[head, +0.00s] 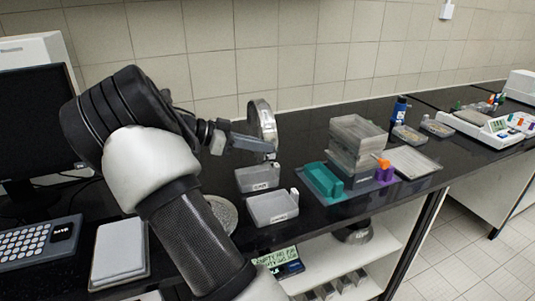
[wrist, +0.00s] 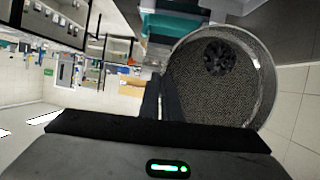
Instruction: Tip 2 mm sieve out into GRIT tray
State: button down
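The sieve, a round metal frame with a mesh floor, is held on edge above the counter in the head view (head: 263,121). My gripper (head: 268,146) is shut on its rim. In the wrist view the sieve (wrist: 205,98) faces the camera beside my gripper fingers (wrist: 162,98), and a dark clump of grains (wrist: 217,57) shows on its mesh. Two clear, labelled trays stand below: a rear one (head: 258,187) and a front one (head: 272,217). The sieve is above the rear one. I cannot read the labels, so which is GRIT is unclear.
Another round mesh piece (head: 222,212) lies left of the trays, partly behind my arm. A teal tray (head: 318,182) and stacked clear boxes (head: 357,139) stand to the right. A monitor (head: 30,130) and keyboard (head: 38,243) are at left. The counter's front edge is close to the front tray.

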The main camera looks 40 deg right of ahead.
jog(key=shift+w+a+f+g+h+b, duration=0.1)
jog(key=shift+w+a+g+h+b, duration=0.15)
jog(key=shift+a+h+b, duration=0.55)
jog(key=shift+w+a+f+g+h+b, duration=0.1)
jog(key=shift+w+a+g+h+b, duration=0.1)
jog(key=shift+a+h+b, duration=0.45)
jog(key=shift+d+b, duration=0.2)
jog(key=shift+b, duration=0.1)
notch_tip(320, 180, up, 5)
jog(key=t+y+p, duration=0.2)
jog(key=y+p, duration=0.3)
jog(key=y, duration=0.1)
jog(key=t+y+p, duration=0.2)
jog(key=y+p, duration=0.4)
jog(key=y, duration=0.1)
jog(key=t+y+p, duration=0.3)
jog(key=y+p, duration=0.2)
jog(key=y, duration=0.2)
jog(key=shift+p, duration=0.35)
